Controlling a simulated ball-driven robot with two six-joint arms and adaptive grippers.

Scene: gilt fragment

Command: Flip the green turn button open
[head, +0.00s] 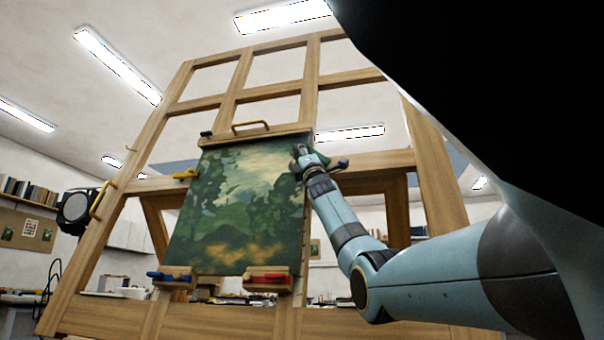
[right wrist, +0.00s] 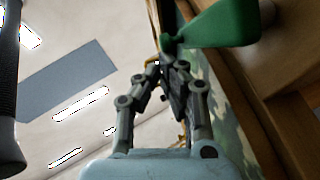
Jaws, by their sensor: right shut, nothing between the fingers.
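The green turn button (right wrist: 215,28) fills the top of the right wrist view, its narrow end beside my fingertips and its wide end pointing right. In the head view a small part of it (head: 321,157) shows beside my right gripper (head: 299,150), at the painting's upper right edge. My right gripper, also in the right wrist view (right wrist: 172,48), is shut and empty. Its tips are at or very near the button's narrow end; I cannot tell whether they touch. The painting (head: 240,215) leans in the wooden frame (head: 145,130). My left gripper is out of view.
A yellow turn button (head: 186,174) is on the painting's left side. A blue one (head: 168,276) and a red one (head: 267,276) sit along its lower edge. A handle (head: 250,126) is above the painting. A black lamp (head: 76,209) stands at the left.

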